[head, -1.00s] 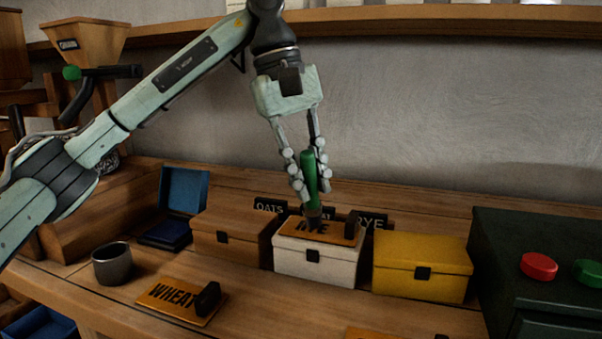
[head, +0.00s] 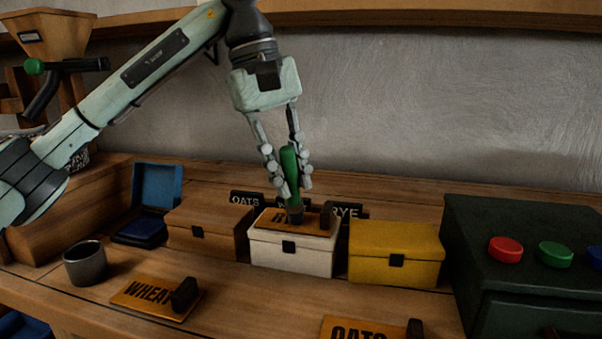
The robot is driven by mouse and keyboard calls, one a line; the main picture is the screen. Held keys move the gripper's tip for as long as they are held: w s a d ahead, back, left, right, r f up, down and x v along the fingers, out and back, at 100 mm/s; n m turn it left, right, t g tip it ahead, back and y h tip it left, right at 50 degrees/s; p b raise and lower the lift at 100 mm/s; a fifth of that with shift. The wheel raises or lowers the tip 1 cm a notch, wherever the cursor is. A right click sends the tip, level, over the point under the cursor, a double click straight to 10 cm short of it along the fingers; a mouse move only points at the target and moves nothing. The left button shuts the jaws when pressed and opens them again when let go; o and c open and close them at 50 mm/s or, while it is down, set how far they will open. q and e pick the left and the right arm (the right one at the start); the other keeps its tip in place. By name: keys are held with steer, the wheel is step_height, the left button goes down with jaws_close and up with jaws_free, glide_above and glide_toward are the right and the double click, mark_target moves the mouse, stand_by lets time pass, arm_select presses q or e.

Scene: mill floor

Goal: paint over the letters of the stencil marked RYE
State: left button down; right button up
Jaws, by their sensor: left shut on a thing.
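My left gripper (head: 288,174) is shut on a green-handled brush (head: 290,168), held upright. The brush's dark lower end is down at an orange stencil plate (head: 318,222) lying on the lid of the white box (head: 290,256). The brush hides part of the stencil's letters; only the first one or two show. A black knob stands at the plate's right end. Behind the boxes a black label reading RYE (head: 346,211) shows partly. I cannot tell whether the bristles touch the plate. My right gripper is not in view.
A brown box (head: 205,238) and a yellow box (head: 394,265) flank the white one. WHEAT (head: 150,296) and OATS (head: 352,330) stencils lie in front. A grey cup (head: 86,266) and open blue ink pad (head: 140,232) are left. A dark cabinet with coloured buttons (head: 505,250) stands right.

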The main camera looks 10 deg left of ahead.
arm_select(q)
steer(key=shift+a, duration=2.5)
steer(key=d+p, duration=0.2)
steer(key=d, duration=0.5)
steer(key=shift+w, duration=0.2)
steer(key=shift+f, duration=0.1)
step_height(320, 180, up, 6)
steer(key=shift+p, duration=0.3)
steer(key=shift+a, duration=0.1)
steer(key=shift+r, duration=1.55)
